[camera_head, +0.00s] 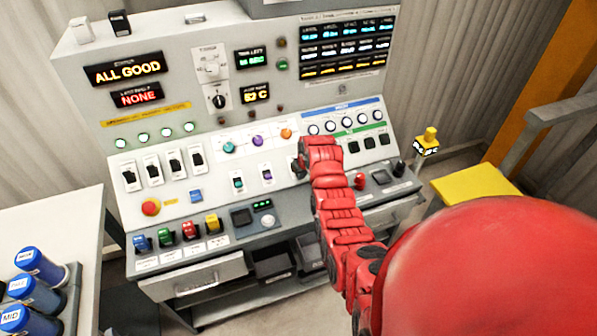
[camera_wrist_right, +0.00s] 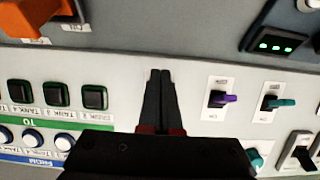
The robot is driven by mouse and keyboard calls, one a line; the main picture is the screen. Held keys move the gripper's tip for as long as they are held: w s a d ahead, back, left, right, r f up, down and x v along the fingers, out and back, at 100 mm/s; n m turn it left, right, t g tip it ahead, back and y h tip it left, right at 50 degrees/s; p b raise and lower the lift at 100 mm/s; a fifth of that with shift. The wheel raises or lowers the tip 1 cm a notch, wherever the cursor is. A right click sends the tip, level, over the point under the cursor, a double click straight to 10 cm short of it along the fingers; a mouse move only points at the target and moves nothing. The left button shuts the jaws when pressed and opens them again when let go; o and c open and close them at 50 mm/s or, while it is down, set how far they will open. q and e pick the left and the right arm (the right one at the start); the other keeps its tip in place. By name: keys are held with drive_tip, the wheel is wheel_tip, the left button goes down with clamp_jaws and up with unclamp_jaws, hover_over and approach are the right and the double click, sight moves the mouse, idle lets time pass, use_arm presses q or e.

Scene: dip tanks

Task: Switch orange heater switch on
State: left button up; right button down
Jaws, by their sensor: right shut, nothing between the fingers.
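The console (camera_head: 215,155) carries a row of small toggle switches, a teal one (camera_head: 238,184) and a purple one (camera_head: 267,176). The place to the right of the purple switch is covered by my right gripper (camera_head: 298,167), so I cannot see the orange heater switch. In the right wrist view my right gripper (camera_wrist_right: 160,78) is shut and empty, its fingers over the white panel. The purple switch (camera_wrist_right: 222,99) and teal switch (camera_wrist_right: 279,103) stand to its right there. An orange dial (camera_head: 286,133) is above the gripper in the head view. My left gripper is not in view.
Black square buttons (camera_wrist_right: 55,94) are left of the fingers in the right wrist view. A large orange part (camera_wrist_right: 30,16) juts out at its top left. In the head view a red knob (camera_head: 359,180) is right of my gripper, and an emergency button (camera_head: 150,207) is far left.

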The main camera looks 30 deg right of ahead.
drive_tip(key=shift+w+d, duration=0.1)
drive_tip(key=shift+w, duration=0.15)
drive_tip(key=shift+w+d+r+b, duration=0.15)
drive_tip(key=shift+w+b, duration=0.15)
drive_tip(key=shift+b, duration=0.15)
drive_tip(key=shift+w+r+b, duration=0.15)
drive_tip(key=shift+w+b, duration=0.4)
drive_tip(key=shift+b, duration=0.05)
drive_tip(key=shift+w+d, duration=0.1)
drive_tip(key=shift+w, duration=0.15)
drive_tip(key=shift+s+a+r+p, duration=0.2)
drive_tip(key=shift+s+r+p, duration=0.45)
drive_tip(key=shift+s+p, duration=0.2)
drive_tip(key=shift+s+a+r+p, duration=0.2)
drive_tip(key=shift+s+p, duration=0.1)
drive_tip(key=shift+s, duration=0.3)
drive_tip(key=shift+s+a+r+p, duration=0.1)
drive_tip(key=shift+s+r+p, duration=0.15)
drive_tip(key=shift+s, duration=0.35)
drive_tip(key=shift+r, duration=0.1)
